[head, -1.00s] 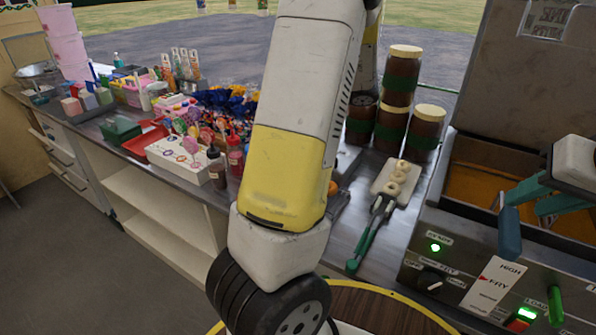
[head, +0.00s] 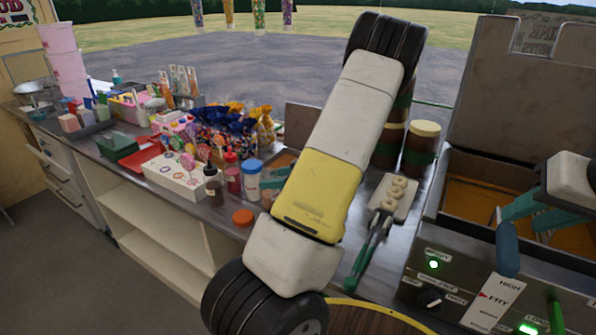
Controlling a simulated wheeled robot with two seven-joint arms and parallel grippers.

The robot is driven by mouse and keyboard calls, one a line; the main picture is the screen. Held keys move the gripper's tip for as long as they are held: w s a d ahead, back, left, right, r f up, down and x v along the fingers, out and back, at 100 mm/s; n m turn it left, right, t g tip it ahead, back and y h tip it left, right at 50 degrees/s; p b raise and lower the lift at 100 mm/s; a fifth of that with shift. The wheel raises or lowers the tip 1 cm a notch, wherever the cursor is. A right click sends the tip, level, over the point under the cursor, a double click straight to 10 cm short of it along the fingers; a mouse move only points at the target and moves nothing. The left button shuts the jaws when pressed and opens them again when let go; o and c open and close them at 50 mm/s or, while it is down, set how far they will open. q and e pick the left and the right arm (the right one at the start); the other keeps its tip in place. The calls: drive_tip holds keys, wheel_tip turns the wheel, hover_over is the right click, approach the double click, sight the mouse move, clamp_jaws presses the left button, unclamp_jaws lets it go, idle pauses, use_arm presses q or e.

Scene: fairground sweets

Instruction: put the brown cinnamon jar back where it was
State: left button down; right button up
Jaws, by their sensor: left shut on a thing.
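My left arm rises across the middle of the head view and covers part of the counter. I cannot identify the brown cinnamon jar for certain. A small orange lid (head: 243,217) shows near the counter's front edge, left of my arm, close to a blue-lidded jar (head: 250,180). A small brown bottle with a dark top (head: 214,192) stands further left.
Large brown jars with cream lids (head: 420,148) stand behind my arm on the right. Rings on a board (head: 392,192) and green-handled tongs (head: 368,250) lie left of the fryer (head: 450,285). A white sweets stand (head: 178,180) and bagged sweets (head: 232,130) crowd the left.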

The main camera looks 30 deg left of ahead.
use_arm(q)
drive_tip(key=shift+f, duration=0.2)
drive_tip(key=shift+f, duration=0.2)
drive_tip(key=c, duration=0.5)
unclamp_jaws()
